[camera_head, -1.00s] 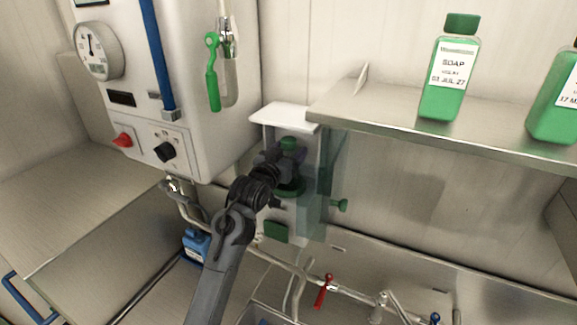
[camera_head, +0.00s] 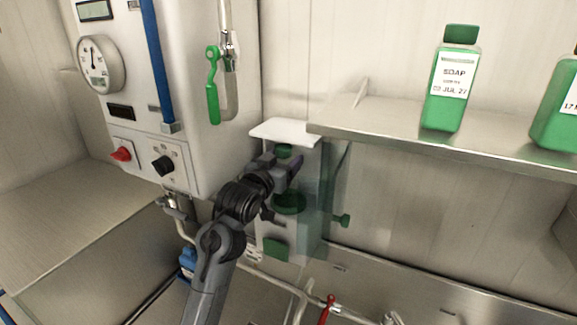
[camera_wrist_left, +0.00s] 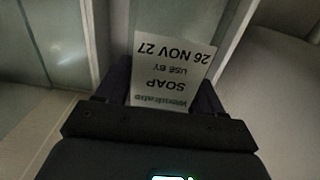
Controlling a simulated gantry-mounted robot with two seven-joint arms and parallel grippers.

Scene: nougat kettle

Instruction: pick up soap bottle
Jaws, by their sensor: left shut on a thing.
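My left gripper (camera_head: 284,165) reaches into the clear-fronted holder (camera_head: 335,200) under the shelf. It is shut on a soap bottle, whose white label (camera_wrist_left: 170,70) stands between the fingers in the left wrist view, upside down in the picture and reading SOAP, use by 26 NOV 27. In the head view a green cap (camera_head: 284,150) shows just above the fingers; the gripper hides much of the bottle. Another green soap bottle (camera_head: 450,85) stands upright on the shelf. Part of a further green bottle (camera_head: 557,105) is at the right edge. My right gripper is not in view.
The metal shelf (camera_head: 400,135) juts out right of the holder. The holder's white top (camera_head: 285,131) is close above my gripper. A white control box (camera_head: 180,100) with a gauge, knobs and green-handled valve (camera_head: 212,90) is to the left. Pipes and a red-handled valve (camera_head: 326,308) lie below.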

